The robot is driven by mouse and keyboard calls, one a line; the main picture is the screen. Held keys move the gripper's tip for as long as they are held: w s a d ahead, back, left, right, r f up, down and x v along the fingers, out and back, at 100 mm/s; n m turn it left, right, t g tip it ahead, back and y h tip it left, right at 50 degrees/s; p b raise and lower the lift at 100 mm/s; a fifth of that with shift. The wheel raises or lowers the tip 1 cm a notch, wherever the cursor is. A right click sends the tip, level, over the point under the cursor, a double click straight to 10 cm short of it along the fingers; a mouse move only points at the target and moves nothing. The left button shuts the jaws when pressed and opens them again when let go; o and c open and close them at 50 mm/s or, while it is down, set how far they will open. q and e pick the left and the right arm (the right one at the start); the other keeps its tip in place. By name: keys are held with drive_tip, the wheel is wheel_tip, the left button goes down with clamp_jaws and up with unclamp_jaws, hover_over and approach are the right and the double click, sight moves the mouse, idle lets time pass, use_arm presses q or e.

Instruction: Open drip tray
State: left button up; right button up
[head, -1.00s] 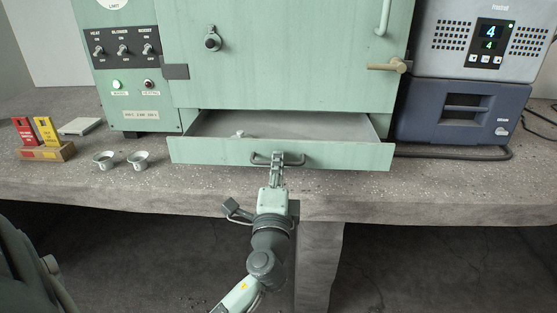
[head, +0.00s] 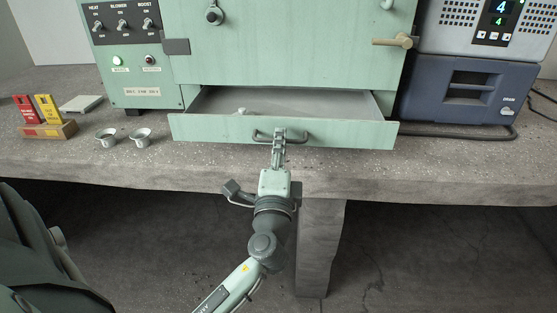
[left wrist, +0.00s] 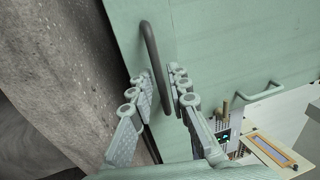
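The drip tray (head: 345,132) is a wide, shallow green drawer under the cabinet. It stands pulled out, and its pale inside (head: 310,102) shows. Its dark bar handle (head: 298,139) is in the middle of the front; in the left wrist view the handle (left wrist: 152,50) runs up the picture. My left gripper (head: 279,134) is at this handle. In the left wrist view its fingers (left wrist: 158,78) stand apart, one on each side of the bar, with a gap visible. My right gripper is not in view.
A small pale thing (head: 241,111) lies in the tray. Two metal cups (head: 140,137) and a wooden block with red and yellow tags (head: 48,130) are on the bench at left. A blue-grey unit (head: 455,92) stands at right. The bench edge runs below the tray.

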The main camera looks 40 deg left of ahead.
use_arm(q)
drive_tip(key=v, duration=1.1)
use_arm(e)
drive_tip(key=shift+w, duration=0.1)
use_arm(q)
drive_tip(key=shift+s, duration=0.1)
drive_tip(key=a+f+n+g+h, duration=0.1)
drive_tip(key=a+f+n+g, duration=0.35)
drive_tip(key=f, duration=0.65)
drive_tip(key=s+d+f+n+g+h, duration=0.1)
drive_tip(key=s+f+n+g+h, duration=0.1)
drive_tip(key=f, duration=0.5)
drive_tip(key=s+d+f+n+g+h+p, duration=0.1)
drive_tip(key=s+f+g+h, duration=0.2)
drive_tip(key=f, duration=0.5)
drive_tip(key=s+d+f+n+g+h, duration=0.2)
drive_tip(key=s+f+g+h, duration=0.1)
drive_tip(key=f, duration=0.5)
drive_tip(key=shift+s+n+g, duration=0.35)
drive_tip(key=shift+s+g, duration=0.5)
drive_tip(key=shift+s, duration=0.3)
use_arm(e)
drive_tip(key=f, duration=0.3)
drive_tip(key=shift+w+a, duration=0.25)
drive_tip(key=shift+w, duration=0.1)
use_arm(q)
drive_tip(key=shift+d, duration=0.15)
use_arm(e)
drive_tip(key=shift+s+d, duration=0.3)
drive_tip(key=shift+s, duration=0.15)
